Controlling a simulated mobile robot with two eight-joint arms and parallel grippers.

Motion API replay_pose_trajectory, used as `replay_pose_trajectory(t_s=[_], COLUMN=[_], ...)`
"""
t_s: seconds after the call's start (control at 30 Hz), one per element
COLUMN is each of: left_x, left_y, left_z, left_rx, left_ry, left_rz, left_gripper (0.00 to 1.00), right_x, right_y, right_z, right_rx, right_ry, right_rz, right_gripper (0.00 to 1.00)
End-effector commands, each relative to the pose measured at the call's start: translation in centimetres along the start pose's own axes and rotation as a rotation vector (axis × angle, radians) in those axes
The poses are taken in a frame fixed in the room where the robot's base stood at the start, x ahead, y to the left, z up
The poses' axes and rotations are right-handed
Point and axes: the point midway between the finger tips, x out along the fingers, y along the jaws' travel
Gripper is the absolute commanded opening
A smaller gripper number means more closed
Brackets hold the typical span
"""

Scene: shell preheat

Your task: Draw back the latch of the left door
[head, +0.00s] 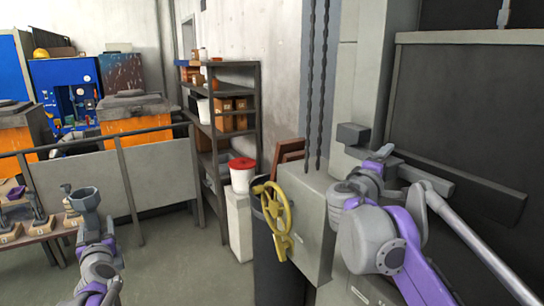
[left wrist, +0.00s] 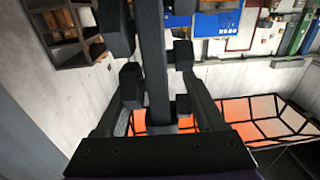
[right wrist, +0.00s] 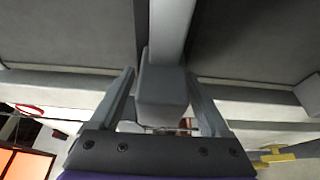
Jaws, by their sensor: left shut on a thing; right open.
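A grey block on a pale bar (right wrist: 160,92), which looks like the latch, stands between the fingers of my right gripper (right wrist: 158,78) in the right wrist view. The fingers are open, one on each side, and I cannot tell whether they touch it. In the head view my right gripper (head: 379,157) is at the grey frame left of a large dark door panel (head: 475,110). My left gripper (head: 85,199) is far to the left, shut on a dark bar with blocks (left wrist: 157,70), seen in the left wrist view. Whether this is the left door is unclear.
A grey box with a yellow handwheel (head: 277,220) stands left of my right arm. A grey rail (head: 480,188) crosses the dark panel. A shelf rack (head: 220,110) and a white bin with a red lid (head: 242,178) stand further back. The floor between the arms is partly free.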

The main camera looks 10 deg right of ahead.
Motion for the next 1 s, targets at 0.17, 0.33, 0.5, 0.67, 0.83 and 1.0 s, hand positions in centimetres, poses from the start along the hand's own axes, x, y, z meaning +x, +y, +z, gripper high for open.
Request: replay_pose_trajectory(t_s=[0.17, 0.33, 0.5, 0.67, 0.83, 1.0], left_x=[0.0, 0.0, 0.0, 0.0, 0.0, 0.0], left_y=[-0.02, -0.02, -0.01, -0.01, -0.01, -0.01], left_z=[-0.04, -0.04, -0.04, -0.04, -0.05, -0.05], left_rx=[0.0, 0.0, 0.0, 0.0, 0.0, 0.0], left_ry=[0.001, 0.001, 0.001, 0.001, 0.001, 0.001], left_rz=[-0.001, -0.001, -0.001, -0.001, -0.001, -0.001], left_gripper=[0.0, 0.0, 0.0, 0.0, 0.0, 0.0], right_x=[0.1, 0.08, 0.07, 0.06, 0.06, 0.06], right_y=[-0.01, -0.01, -0.01, 0.0, 0.01, 0.01], right_z=[0.0, 0.01, 0.01, 0.01, 0.02, 0.02], right_rx=[0.0, 0.0, 0.0, 0.0, 0.0, 0.0], right_ry=[0.0, 0.0, 0.0, 0.0, -0.001, -0.001], right_rz=[0.0, 0.0, 0.0, 0.0, 0.0, 0.0], right_gripper=[0.8, 0.64, 0.33, 0.04, 0.0, 0.0])
